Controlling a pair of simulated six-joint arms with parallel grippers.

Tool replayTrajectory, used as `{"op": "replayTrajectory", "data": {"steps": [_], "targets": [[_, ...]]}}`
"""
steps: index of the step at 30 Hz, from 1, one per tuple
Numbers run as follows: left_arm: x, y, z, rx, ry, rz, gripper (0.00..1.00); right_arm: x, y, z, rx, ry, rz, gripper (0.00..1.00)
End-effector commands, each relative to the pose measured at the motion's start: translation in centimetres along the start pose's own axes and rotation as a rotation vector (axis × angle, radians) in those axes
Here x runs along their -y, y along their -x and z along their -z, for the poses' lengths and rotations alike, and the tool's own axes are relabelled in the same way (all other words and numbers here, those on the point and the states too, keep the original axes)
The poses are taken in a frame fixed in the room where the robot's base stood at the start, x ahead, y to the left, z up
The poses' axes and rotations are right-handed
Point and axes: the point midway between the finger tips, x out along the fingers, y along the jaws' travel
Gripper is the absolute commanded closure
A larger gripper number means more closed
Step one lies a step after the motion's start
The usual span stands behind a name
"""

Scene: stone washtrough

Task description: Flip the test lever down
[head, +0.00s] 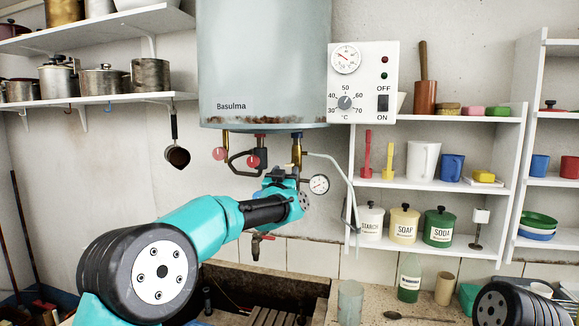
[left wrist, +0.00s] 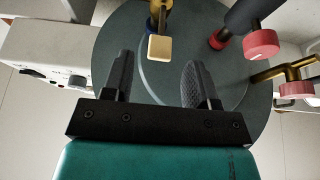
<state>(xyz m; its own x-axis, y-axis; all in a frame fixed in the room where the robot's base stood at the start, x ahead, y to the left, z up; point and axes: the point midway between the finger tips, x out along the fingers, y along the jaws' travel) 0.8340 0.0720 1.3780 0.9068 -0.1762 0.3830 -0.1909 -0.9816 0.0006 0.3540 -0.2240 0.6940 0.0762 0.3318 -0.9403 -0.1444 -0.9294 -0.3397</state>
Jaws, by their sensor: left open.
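The grey water heater (head: 262,65) hangs on the wall, with brass fittings under it. The right-hand brass fitting (head: 296,150) has a dark part at its side and a pipe leading right. In the left wrist view a cream square-ended piece (left wrist: 159,48) on a brass stem, which looks like the test lever, shows beyond the fingertips, between them in the picture. Whether they touch it I cannot tell. My left gripper (head: 284,173) is just below the heater's fittings; its open, empty fingers also show in the left wrist view (left wrist: 158,65). My right gripper is out of view.
Red valve knobs (head: 253,161) hang left of the gripper; they also show in the wrist view (left wrist: 262,44). A pressure gauge (head: 319,184) is close on the right. The control box (head: 363,82) is above right. Shelves (head: 440,184) with jars stand right; the trough (head: 262,284) lies below.

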Motion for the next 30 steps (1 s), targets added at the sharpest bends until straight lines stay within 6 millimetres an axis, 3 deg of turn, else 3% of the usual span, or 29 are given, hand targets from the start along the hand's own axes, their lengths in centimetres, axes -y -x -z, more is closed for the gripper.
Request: {"op": "replayTrajectory", "data": {"steps": [15, 27, 30], "targets": [[0.0, -4.4, 0.0, 0.000, 0.000, 0.000, 0.47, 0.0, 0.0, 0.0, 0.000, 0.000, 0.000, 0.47], [0.0, -4.8, 0.0, 0.000, -0.001, -0.001, 0.47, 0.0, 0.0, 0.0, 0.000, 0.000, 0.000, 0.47], [0.0, -4.8, 0.0, 0.000, -0.001, -0.001, 0.55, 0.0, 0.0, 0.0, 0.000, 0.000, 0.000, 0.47]]}}
